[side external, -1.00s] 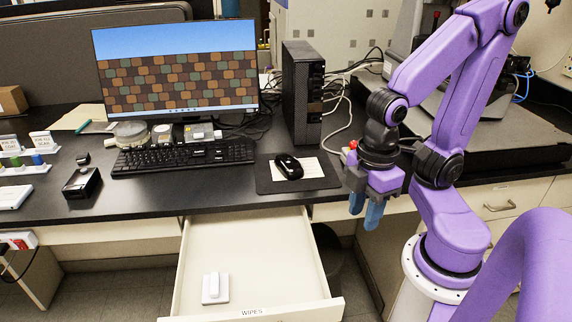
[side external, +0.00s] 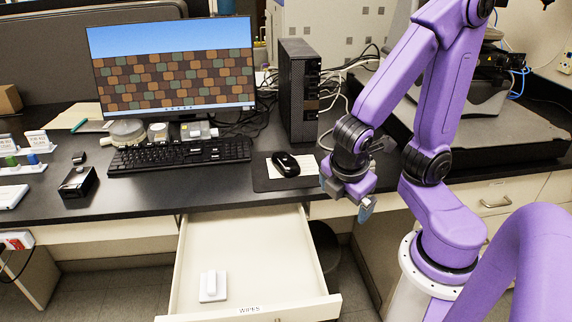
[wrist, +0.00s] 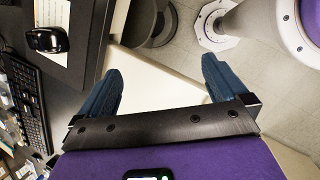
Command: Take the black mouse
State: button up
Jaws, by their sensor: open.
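The black mouse (side external: 286,164) lies on a dark mouse pad (side external: 262,184) with a white sheet under it, right of the keyboard. In the wrist view the mouse (wrist: 47,39) shows at the upper left, outside the fingers. My gripper (side external: 345,198) is to the right of the mouse and pad, near the desk's front edge. In the wrist view its two blue fingers (wrist: 160,80) are spread wide with nothing between them. It is open and apart from the mouse.
An open drawer (side external: 245,245) holding a white object (side external: 213,286) juts out below the desk. A black keyboard (side external: 180,155) lies left of the pad. A computer tower (side external: 298,90) stands behind the mouse, with cables beside it.

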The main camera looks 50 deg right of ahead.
jog(key=w+d+f+n+t+h, duration=0.2)
jog(key=w+d+n+t+h, duration=0.1)
jog(key=w+n+h, duration=0.3)
jog(key=n+t, duration=0.4)
jog(key=n, duration=0.1)
send_near(288, 163)
jog(key=shift+t, duration=0.3)
jog(key=x, duration=1.1)
jog(key=shift+d+f, duration=0.1)
jog(key=shift+f, duration=0.15)
